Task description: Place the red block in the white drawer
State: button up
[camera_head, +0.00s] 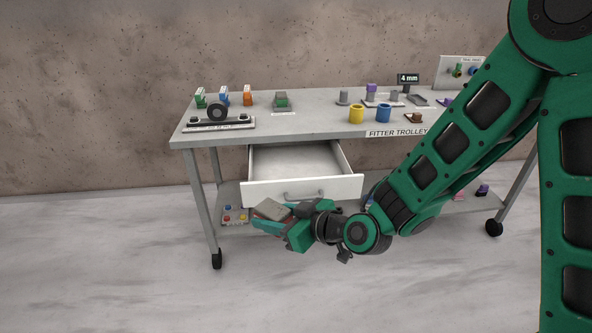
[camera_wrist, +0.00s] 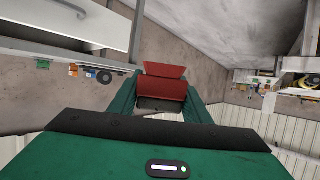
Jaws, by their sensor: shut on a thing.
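In the wrist view the red block (camera_wrist: 164,88) is between the two fingers of my gripper (camera_wrist: 163,98), which is shut on it. In the head view my gripper (camera_head: 277,222) is low in front of the trolley, just below the front of the white drawer (camera_head: 303,190). In that view the block is hard to make out at the fingers. The drawer is pulled open under the trolley top, and its visible inside looks empty. The drawer front also shows at the upper left of the wrist view (camera_wrist: 60,22).
The trolley top (camera_head: 300,123) carries small coloured parts, a yellow cup (camera_head: 356,115), a blue cup (camera_head: 383,114) and a black roller (camera_head: 217,112). A lower shelf (camera_head: 232,194) holds a box with coloured buttons (camera_head: 235,214). The floor in front is clear.

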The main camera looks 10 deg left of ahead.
aim_at(280, 164)
jog(key=i, duration=1.5)
